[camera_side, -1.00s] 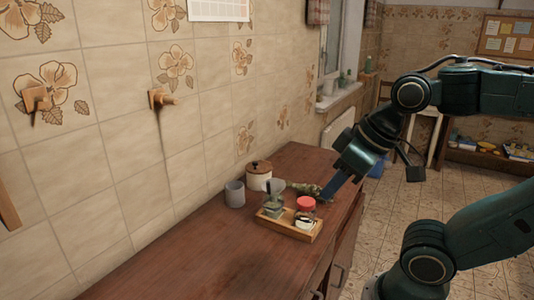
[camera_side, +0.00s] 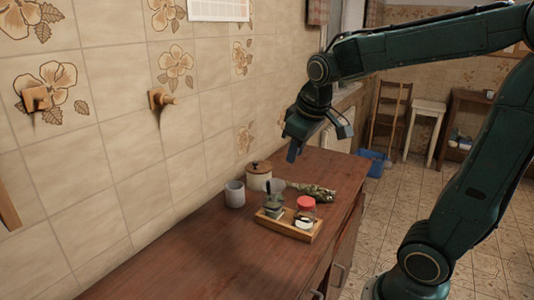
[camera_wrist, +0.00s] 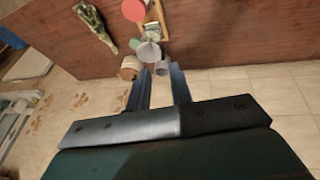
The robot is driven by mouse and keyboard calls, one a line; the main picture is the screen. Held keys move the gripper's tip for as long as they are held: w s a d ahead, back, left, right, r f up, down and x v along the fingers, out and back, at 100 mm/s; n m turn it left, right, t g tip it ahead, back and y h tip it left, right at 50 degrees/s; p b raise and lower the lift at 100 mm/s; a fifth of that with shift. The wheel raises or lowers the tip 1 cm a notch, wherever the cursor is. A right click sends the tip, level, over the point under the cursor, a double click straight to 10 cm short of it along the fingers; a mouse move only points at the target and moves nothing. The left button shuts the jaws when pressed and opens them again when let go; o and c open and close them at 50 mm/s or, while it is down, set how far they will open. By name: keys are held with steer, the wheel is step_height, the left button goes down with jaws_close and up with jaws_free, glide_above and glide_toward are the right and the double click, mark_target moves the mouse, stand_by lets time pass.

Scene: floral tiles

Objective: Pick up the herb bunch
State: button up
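The herb bunch (camera_side: 313,192) is a green, leafy bundle lying on the wooden counter, behind the small tray in the side view. It also shows at the upper left of the wrist view (camera_wrist: 95,24), whole and lying flat on the wood. My gripper (camera_side: 292,153) hangs in the air above the counter, higher than the herb bunch and to its left in the side view. In the wrist view my gripper (camera_wrist: 160,72) has its two fingers apart with nothing held between them. The herb bunch is clear of the fingers.
A wooden tray (camera_side: 284,228) holds a red-lidded jar (camera_side: 306,207) and a dark green item (camera_side: 273,204). A grey cup (camera_side: 235,194) and a white canister (camera_side: 258,178) with a brown lid stand near the tiled wall. The counter's near left is bare.

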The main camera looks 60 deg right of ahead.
steer(key=w+d+f+g, duration=0.1)
steer(key=w+d+f, duration=0.2)
steer(key=d, duration=0.3)
steer(key=w+d+f+g+h, duration=0.1)
steer(key=w+d+f, duration=0.2)
steer(key=d+f, duration=0.2)
steer(key=w+d+f+g+h, duration=0.1)
steer(key=w+d+f+g, duration=0.1)
steer(key=d+f, duration=0.3)
steer(key=w+d, duration=0.1)
steer(key=d, duration=0.3)
steer(key=shift+w, duration=0.4)
steer(key=shift+f, duration=0.15)
glide_above(298, 186)
steer(key=a, duration=0.2)
step_height(298, 186, down, 8)
steer(key=shift+s+d+r, duration=0.1)
steer(key=shift+s+r, duration=0.05)
steer(key=shift+r, duration=0.05)
steer(key=shift+f, duration=0.1)
steer(key=shift+w+x, duration=0.1)
steer(key=shift+x, duration=1.15)
steer(key=shift+w+x, duration=0.15)
steer(key=shift+x, duration=1.15)
steer(key=shift+c, duration=0.4)
